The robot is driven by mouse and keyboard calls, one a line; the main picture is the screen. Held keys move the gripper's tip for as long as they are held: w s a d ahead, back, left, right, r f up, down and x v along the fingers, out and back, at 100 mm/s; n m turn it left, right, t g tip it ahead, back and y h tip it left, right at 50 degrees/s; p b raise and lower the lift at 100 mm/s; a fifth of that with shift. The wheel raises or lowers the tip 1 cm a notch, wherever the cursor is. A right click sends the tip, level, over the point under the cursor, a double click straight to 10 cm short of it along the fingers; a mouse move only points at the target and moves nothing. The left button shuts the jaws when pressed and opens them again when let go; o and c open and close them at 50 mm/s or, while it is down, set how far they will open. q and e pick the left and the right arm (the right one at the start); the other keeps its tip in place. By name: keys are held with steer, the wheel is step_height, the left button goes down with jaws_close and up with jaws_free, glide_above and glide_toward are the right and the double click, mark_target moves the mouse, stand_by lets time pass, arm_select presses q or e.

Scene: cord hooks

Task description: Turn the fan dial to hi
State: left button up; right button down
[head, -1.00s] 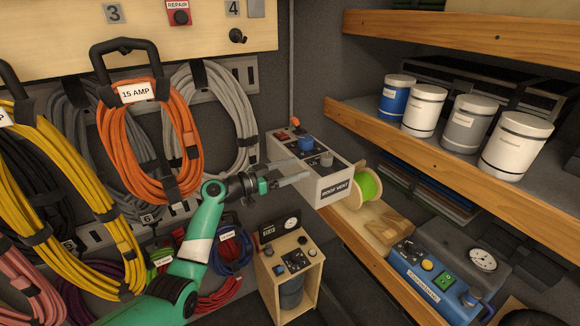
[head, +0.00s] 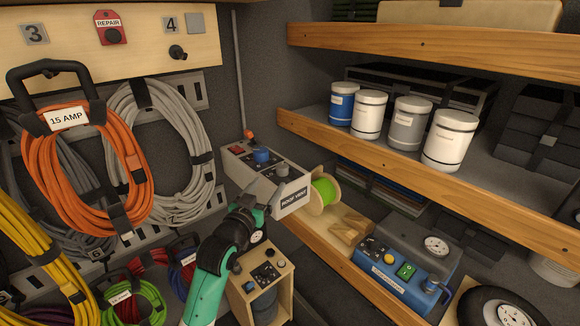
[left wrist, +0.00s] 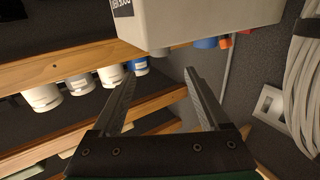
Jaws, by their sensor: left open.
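The roof vent box (head: 262,181) is pale grey and stands on the wooden ledge. Its dark sloped panel carries a blue knob (head: 262,156), a grey knob (head: 283,170) and a red switch (head: 236,150). Markings by the knobs are too small to read, so I cannot tell which is the fan dial. My left gripper (head: 261,196) is open and empty in front of the box, overlapping its lower front in the head view. In the left wrist view the open fingers (left wrist: 163,76) point toward the box (left wrist: 195,18), with the blue knob (left wrist: 206,42) at its edge. My right gripper is not in view.
A green spool (head: 323,192) stands right of the box. A wooden control box (head: 262,283) is below, and a blue unit (head: 405,270) is at lower right. Coiled cords (head: 85,170) hang on the left. Cans (head: 408,122) fill the upper shelf.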

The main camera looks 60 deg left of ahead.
mark_target(280, 169)
arm_select(q)
steer(key=p+x, duration=0.1)
steer(key=x, duration=1)
steer(key=shift+w+a, duration=0.2)
steer(key=shift+a, duration=0.05)
jaws_close()
